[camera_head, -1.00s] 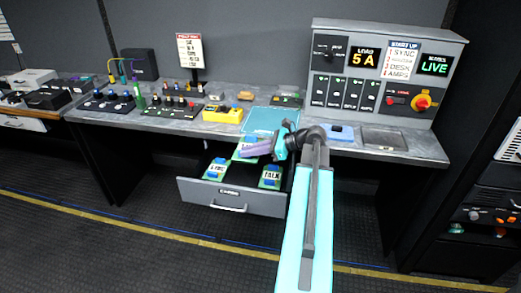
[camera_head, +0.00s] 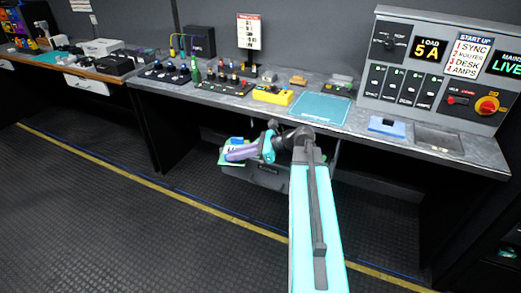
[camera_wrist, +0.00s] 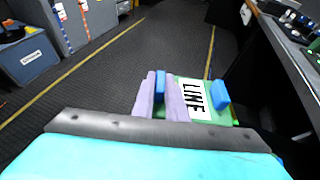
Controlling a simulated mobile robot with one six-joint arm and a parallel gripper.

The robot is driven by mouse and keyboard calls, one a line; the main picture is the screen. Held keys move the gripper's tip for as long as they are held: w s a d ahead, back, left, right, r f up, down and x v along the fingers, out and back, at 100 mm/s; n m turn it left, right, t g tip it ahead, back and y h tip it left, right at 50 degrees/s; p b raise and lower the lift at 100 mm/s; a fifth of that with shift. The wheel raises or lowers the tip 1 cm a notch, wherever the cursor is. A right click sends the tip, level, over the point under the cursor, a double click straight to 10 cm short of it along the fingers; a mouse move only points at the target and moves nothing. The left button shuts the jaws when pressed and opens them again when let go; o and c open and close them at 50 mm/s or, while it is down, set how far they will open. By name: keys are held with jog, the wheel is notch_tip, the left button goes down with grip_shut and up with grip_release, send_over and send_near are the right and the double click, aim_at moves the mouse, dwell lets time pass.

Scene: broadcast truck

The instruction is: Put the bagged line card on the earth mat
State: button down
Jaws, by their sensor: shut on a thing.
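My gripper (camera_head: 245,151) is shut on the line card (camera_head: 234,144), a green board with a white LINE label and blue end pieces. In the wrist view the card (camera_wrist: 194,100) sticks out to the right of the purple fingers (camera_wrist: 163,97). I cannot make out a bag around it. The card is held in front of the bench, below its top and left of the earth mat. The earth mat (camera_head: 320,107) is a flat teal sheet on the bench top, with nothing on it.
A yellow box (camera_head: 272,95) stands left of the mat; a blue item (camera_head: 387,125) and grey tray (camera_head: 438,138) lie to its right. The power panel (camera_head: 430,70) rises behind. A grey drawer (camera_head: 268,172) below is partly hidden by my arm. The floor at left is clear.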

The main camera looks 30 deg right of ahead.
jog(key=w+a+f+b, duration=0.1)
jog(key=a+f+b, duration=0.1)
jog(key=a, duration=0.7)
jog(key=w+a+f+n+y+b, duration=0.1)
jog(key=a+f, duration=0.2)
jog(key=a, duration=0.6)
jog(key=shift+a+g+b, duration=0.3)
jog(key=shift+g+b, duration=0.05)
jog(key=shift+g, duration=0.05)
jog(key=shift+w, duration=0.1)
